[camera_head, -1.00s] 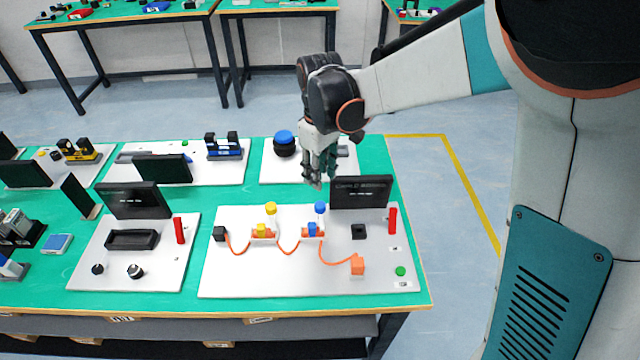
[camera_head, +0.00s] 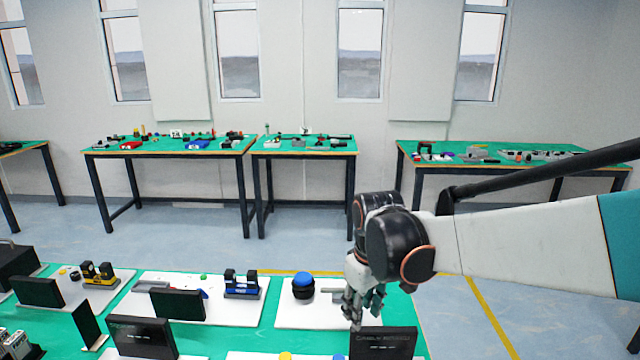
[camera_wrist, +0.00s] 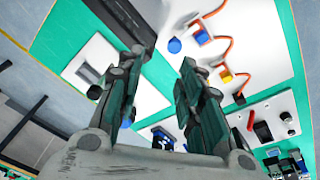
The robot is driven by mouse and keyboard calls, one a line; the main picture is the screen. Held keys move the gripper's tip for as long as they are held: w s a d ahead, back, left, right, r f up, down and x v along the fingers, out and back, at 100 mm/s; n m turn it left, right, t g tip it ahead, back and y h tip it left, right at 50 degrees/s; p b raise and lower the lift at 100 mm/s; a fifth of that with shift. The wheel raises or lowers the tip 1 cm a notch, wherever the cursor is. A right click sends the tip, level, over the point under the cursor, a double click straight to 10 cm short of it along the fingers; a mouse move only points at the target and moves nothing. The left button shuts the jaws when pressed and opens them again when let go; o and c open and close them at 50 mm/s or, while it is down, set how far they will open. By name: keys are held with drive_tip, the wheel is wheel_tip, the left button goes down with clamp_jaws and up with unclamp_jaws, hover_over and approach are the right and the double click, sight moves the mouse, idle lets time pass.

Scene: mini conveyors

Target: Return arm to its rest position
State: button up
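My gripper (camera_head: 362,303) hangs from the arm above the back right part of the green table (camera_head: 250,310). In the wrist view its two fingers (camera_wrist: 157,95) stand apart with a clear gap between them, and nothing is held. In the head view it is just behind the black display panel (camera_head: 385,343) and to the right of the blue-topped round device (camera_head: 303,285). The wrist view shows the white board (camera_wrist: 262,45) with orange cables below the gripper.
Further boards carry a blue-based device (camera_head: 241,285), a yellow-based device (camera_head: 99,275) and black upright panels (camera_head: 177,304). Other green tables (camera_head: 170,147) stand along the far wall. The floor (camera_head: 300,232) between is clear.

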drive_tip(key=s+d+r+m+t, duration=0.2)
drive_tip(key=s+d, duration=0.3)
drive_tip(key=s, duration=0.4)
drive_tip(key=s+d+r+m+t, duration=0.2)
drive_tip(key=s+d+m, duration=0.3)
drive_tip(key=s, duration=0.5)
drive_tip(key=shift+d+t, duration=0.75)
drive_tip(key=shift+t, duration=0.05)
